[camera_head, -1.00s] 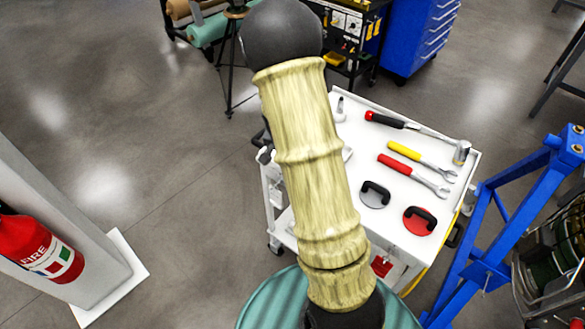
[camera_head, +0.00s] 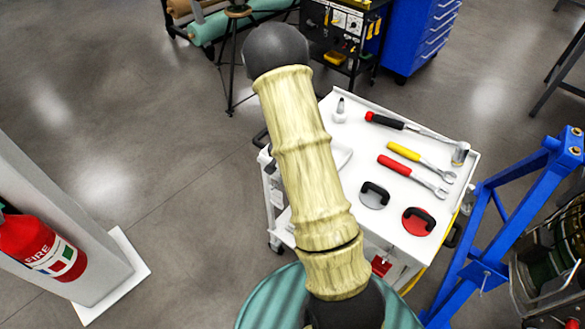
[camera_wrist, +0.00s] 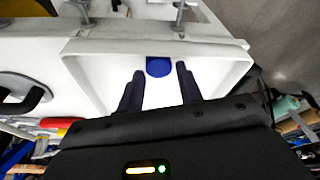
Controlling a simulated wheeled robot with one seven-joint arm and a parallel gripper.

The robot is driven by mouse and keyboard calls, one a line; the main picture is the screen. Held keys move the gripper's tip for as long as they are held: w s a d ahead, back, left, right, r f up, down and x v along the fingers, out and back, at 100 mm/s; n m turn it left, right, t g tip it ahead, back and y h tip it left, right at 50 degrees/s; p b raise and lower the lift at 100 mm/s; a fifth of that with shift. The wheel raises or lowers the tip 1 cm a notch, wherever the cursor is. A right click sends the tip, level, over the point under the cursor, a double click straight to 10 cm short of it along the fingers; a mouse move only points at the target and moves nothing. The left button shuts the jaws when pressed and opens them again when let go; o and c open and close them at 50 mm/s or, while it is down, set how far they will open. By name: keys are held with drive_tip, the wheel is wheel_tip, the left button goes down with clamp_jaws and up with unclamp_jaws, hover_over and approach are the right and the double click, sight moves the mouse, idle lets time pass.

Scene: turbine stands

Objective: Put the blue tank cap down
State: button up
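The blue tank cap (camera_wrist: 158,67) shows in the wrist view as a small blue round shape over the floor of a white tray (camera_wrist: 90,82). My gripper (camera_wrist: 160,70) has its two dark fingers apart, one on each side of the cap in the picture. Narrow white gaps seem to show between the fingertips and the cap, so the gripper looks open. The cap's underside and its exact height are hard to tell. In the head view my arm hides the gripper and the cap.
A fire extinguisher (camera_head: 40,245) is at left.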

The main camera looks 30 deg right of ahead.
drive_tip(key=shift+x, duration=1.05)
drive_tip(key=shift+s, duration=0.1)
drive_tip(key=c, duration=0.7)
drive_tip(key=shift+r, duration=0.15)
wheel_tip(320, 180, up, 10)
drive_tip(key=shift+f+b, duration=0.1)
drive_tip(key=shift+b, duration=0.55)
